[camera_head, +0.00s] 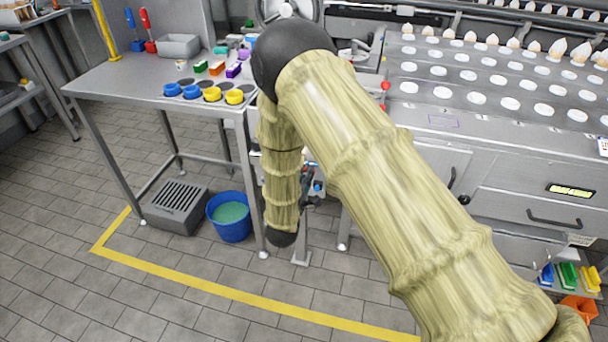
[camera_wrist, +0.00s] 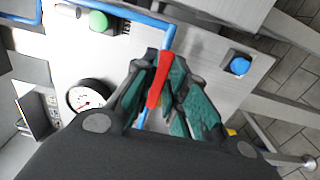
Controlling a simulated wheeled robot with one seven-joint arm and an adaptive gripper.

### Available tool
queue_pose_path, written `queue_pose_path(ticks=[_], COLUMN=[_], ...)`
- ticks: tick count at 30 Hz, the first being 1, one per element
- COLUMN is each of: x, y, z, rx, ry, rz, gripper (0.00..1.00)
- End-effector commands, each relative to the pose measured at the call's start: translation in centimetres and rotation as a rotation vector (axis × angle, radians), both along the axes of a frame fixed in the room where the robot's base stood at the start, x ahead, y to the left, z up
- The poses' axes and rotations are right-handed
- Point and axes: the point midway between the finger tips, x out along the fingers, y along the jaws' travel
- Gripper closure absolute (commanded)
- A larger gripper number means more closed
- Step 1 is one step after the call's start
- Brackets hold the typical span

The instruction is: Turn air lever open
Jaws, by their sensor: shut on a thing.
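The air lever (camera_wrist: 158,80) is a red handle in the wrist view, set near blue air tubing on a light metal panel. My gripper (camera_wrist: 160,72) has its two dark, green-padded fingers closed around the red lever. The lever's lower part is partly hidden between the fingers. In the head view my arm covers most of this spot, and the lever and fingertips cannot be made out clearly there.
A pressure gauge (camera_wrist: 88,97), a green button (camera_wrist: 98,20) and a blue knob (camera_wrist: 239,65) sit around the lever. A steel table (camera_head: 130,85) with small coloured parts stands left. A blue bucket (camera_head: 230,217) and a grey crate (camera_head: 177,207) are on the floor.

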Motion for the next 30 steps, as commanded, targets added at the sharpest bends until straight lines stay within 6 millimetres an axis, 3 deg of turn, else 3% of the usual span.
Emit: queue_pose_path(ticks=[14,15,18,30], x=[-0.06,-0.07,-0.06,-0.57], y=[0.03,0.03,0.03,0.19], z=[-0.02,-0.03,-0.02,-0.03], rx=[-0.012,-0.012,-0.011,-0.01], ry=[0.005,0.005,0.005,0.005], rz=[0.001,0.001,0.001,0.0], gripper=[1.0,0.79,0.64,0.64])
